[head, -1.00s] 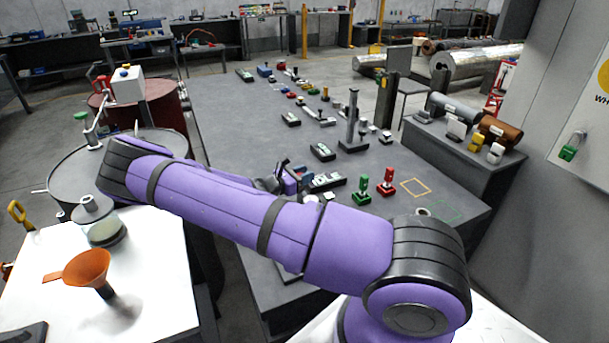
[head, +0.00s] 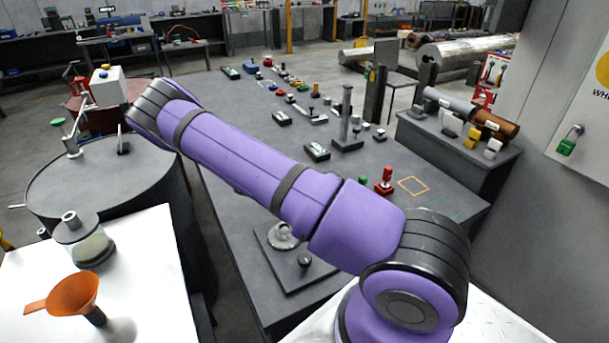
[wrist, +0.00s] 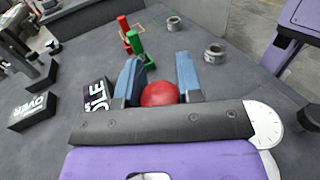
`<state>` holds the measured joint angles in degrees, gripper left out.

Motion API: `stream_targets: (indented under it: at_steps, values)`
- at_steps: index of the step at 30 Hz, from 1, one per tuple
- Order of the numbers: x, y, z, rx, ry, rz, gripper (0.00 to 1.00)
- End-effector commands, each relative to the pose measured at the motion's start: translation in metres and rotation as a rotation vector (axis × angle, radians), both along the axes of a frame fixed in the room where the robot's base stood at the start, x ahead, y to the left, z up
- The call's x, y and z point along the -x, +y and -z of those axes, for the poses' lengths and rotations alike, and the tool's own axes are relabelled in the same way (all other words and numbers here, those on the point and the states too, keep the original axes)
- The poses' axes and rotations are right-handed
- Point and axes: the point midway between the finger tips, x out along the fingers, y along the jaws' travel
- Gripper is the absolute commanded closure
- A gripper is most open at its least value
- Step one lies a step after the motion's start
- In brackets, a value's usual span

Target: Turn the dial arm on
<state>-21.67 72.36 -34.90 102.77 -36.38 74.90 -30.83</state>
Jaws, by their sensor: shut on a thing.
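In the wrist view my gripper (wrist: 161,85) has its two blue fingers on either side of a red ball knob (wrist: 160,94). It is shut on this knob. What the knob is fixed to is hidden below my gripper's body, so I cannot tell its arm's angle. A white round dial face (wrist: 265,124) with dark marks shows at the right, partly covered by my gripper. A black block with white letters ending in "DLE" (wrist: 97,95) stands left of the fingers. In the head view my forearm hides my gripper and the knob.
In the wrist view a green lever (wrist: 135,43) and a red lever (wrist: 124,30) stand beyond the fingers, with a grey ring (wrist: 215,53) to their right. A block reading "OVER" (wrist: 33,111) is at left. The head view shows a bench (head: 235,115) crowded with small fixtures.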

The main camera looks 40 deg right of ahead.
Motion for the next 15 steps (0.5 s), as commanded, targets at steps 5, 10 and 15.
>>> stream_targets:
  at_steps: [5,10,15]
  values:
    - [0.0017,0.0034,0.0005,-0.003,-0.002,0.154,1.0]
    - [0.0029,0.0054,0.0004,-0.003,-0.002,0.281,1.0]
    - [0.0041,0.0068,0.0004,-0.003,-0.002,0.376,1.0]
